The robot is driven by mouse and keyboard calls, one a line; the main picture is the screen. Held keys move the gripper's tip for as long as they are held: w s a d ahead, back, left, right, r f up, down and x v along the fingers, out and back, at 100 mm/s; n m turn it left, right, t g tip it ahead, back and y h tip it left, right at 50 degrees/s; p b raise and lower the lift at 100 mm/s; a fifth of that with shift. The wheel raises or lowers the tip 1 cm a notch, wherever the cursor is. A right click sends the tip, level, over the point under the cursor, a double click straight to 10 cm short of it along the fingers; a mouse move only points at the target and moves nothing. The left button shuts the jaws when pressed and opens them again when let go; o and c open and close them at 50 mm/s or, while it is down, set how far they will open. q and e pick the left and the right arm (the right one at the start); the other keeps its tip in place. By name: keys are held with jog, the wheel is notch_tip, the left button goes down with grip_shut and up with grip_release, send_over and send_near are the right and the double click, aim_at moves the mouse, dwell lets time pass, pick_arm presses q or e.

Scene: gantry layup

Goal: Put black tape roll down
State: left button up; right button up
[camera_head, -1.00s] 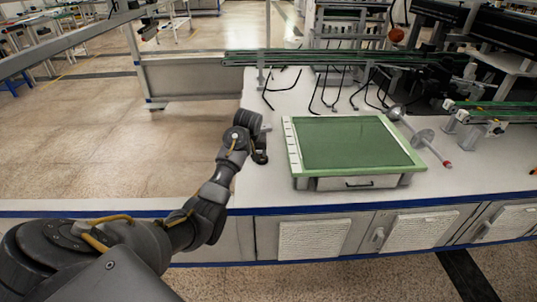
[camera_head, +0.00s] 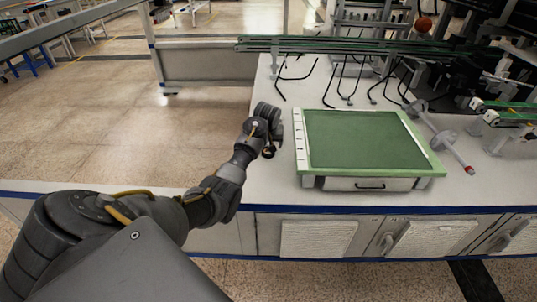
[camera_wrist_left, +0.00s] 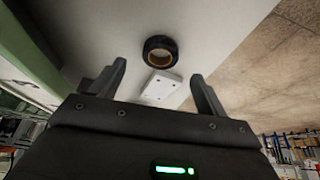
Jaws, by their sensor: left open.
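The black tape roll (camera_wrist_left: 160,50) shows in the left wrist view as a black ring with a tan core. It rests on the white tabletop (camera_wrist_left: 215,35), just beyond my left fingertips and apart from them. My left gripper (camera_wrist_left: 159,76) is open, its two fingers spread with nothing held between them. In the head view the left gripper (camera_head: 276,130) is over the table's left part, beside the green-framed tray; its fingers are hard to make out there. My right gripper is in neither view.
A small white block (camera_wrist_left: 163,84) lies near the roll. The green tray (camera_head: 436,171) stands right of my left gripper. Black bent rods (camera_head: 345,90) stand behind it, and a grey spool-ended rod (camera_head: 440,135) lies to its right.

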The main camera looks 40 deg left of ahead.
aim_at(268, 150)
pick_arm(q)
jog(key=shift+a+f, duration=0.1)
jog(key=shift+f, duration=0.3)
jog(key=b+x, duration=0.1)
jog(key=x, duration=0.2)
jog(key=shift+w+f, duration=0.1)
jog(key=shift+f, duration=0.3)
jog(key=shift+w+a+f+b, duration=0.15)
jog(key=shift+f+b, duration=0.15)
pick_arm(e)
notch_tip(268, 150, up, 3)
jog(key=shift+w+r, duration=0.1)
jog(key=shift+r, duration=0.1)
